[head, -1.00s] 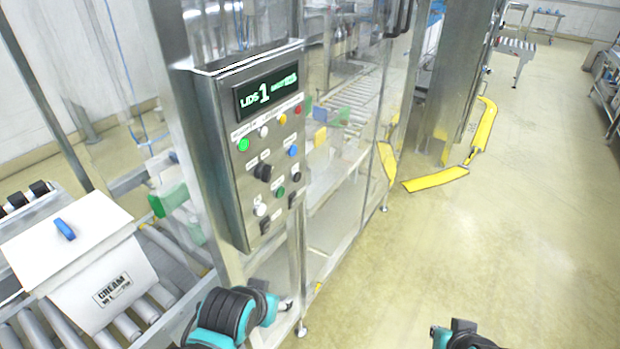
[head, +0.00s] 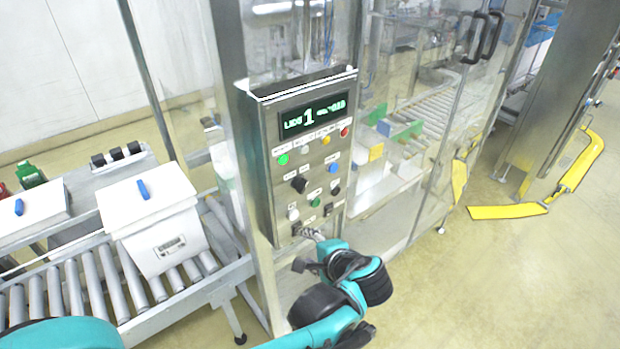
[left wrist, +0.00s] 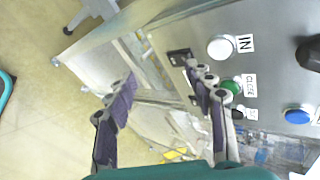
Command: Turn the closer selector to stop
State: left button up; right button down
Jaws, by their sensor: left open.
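I cannot read which is the closer selector. In the left wrist view, a green button (left wrist: 230,87) sits by a "CLOSE" label and a white button (left wrist: 221,47) by "IN". The large knob (left wrist: 310,53) is cut by the edge. My left gripper (head: 308,236) is open at the panel's lower edge; in the wrist view (left wrist: 165,88) one finger overlaps the panel. Contact is unclear.
A lit display (head: 313,116) and coloured buttons fill the upper panel. A roller conveyor (head: 110,280) with a white lidded box (head: 160,235) is at left. Clear guard panels stand behind. Yellow floor guards (head: 507,212) lie at right; the floor there is clear.

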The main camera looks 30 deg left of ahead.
aim_at(305, 188)
pick_arm(q)
jog(key=w+d+r+m+t+y+p, duration=0.1)
jog(key=d+r+y+p, duration=0.1)
jog(key=r+y, duration=0.35)
jog(key=w+d+r+m+y+p, duration=0.1)
jog(key=d+r+y+p, duration=0.15)
jog(key=r, duration=0.55)
jog(key=shift+h, duration=0.4)
jog(key=x, duration=0.8)
jog(key=shift+w+a, duration=0.15)
jog(key=shift+w, duration=0.05)
jog(key=shift+t, duration=0.3)
pick_arm(e)
notch_tip(305, 188, up, 6)
jog(key=shift+r, duration=0.15)
pick_arm(q)
jog(key=c, duration=1.2)
